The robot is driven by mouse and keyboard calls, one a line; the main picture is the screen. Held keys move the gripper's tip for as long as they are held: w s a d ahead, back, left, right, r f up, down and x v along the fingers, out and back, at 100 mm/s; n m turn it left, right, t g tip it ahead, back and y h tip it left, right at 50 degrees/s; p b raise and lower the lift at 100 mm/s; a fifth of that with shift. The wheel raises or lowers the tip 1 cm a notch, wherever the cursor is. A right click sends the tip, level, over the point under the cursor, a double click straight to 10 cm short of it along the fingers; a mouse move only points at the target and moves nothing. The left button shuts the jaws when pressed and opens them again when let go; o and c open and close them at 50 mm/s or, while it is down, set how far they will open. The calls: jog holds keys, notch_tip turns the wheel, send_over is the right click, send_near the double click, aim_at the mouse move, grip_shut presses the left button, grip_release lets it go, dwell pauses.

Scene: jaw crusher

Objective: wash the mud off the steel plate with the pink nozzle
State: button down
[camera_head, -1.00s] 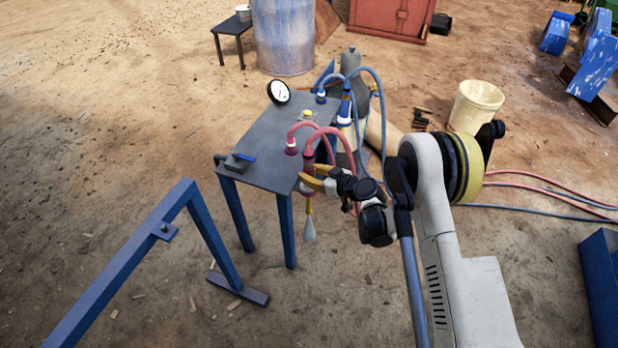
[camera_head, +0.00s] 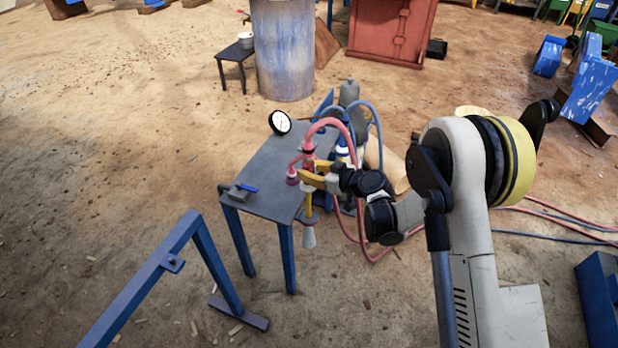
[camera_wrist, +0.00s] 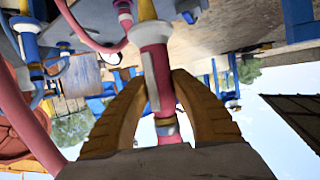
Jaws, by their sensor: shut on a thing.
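My gripper (camera_head: 308,176) is shut on the pink nozzle (camera_head: 308,158) and holds it upright at the table's right edge. The nozzle's yellow tube and pale cone tip (camera_head: 308,237) point down beside the table. In the wrist view my gripper's two yellow fingers (camera_wrist: 158,85) close around the pink nozzle body (camera_wrist: 155,65). A pink hose (camera_head: 326,122) arcs from the nozzle's top and drops behind my gripper. I cannot pick out a muddy steel plate for certain in either view.
A blue frame (camera_head: 170,255) stands at front left. Red and blue hoses (camera_head: 550,215) lie right. Open dirt ground lies left.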

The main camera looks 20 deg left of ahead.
notch_tip(320, 180, up, 22)
jog(key=p, duration=1)
jog(key=shift+p, duration=0.35)
dwell(0.3)
jog(key=shift+f, duration=0.15)
